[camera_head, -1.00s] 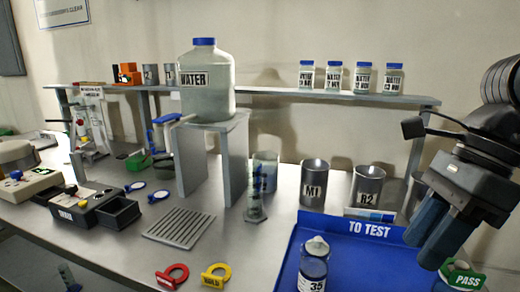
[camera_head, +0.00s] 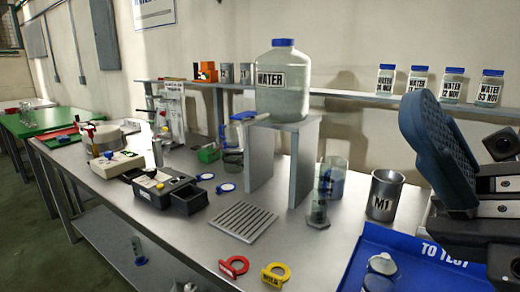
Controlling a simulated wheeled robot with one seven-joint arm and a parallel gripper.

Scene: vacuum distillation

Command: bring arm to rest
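My gripper (camera_head: 435,145) is at the right edge of the picture, close to the camera, with its blue-grey fingers pointing up and to the left. The fingers overlap from this side, so the gap between them is hidden. No held object shows at them. My gripper is in front of the right part of the bench and hides part of the blue TO TEST tray (camera_head: 372,243) and what stands behind it.
The metal bench (camera_head: 165,230) carries a large WATER jug (camera_head: 284,95) on a stand, a metal M1 can (camera_head: 384,196), a glass cylinder (camera_head: 318,207) and a jar (camera_head: 381,274) in the tray. WATER bottles (camera_head: 419,78) line the shelf. Floor shows at left.

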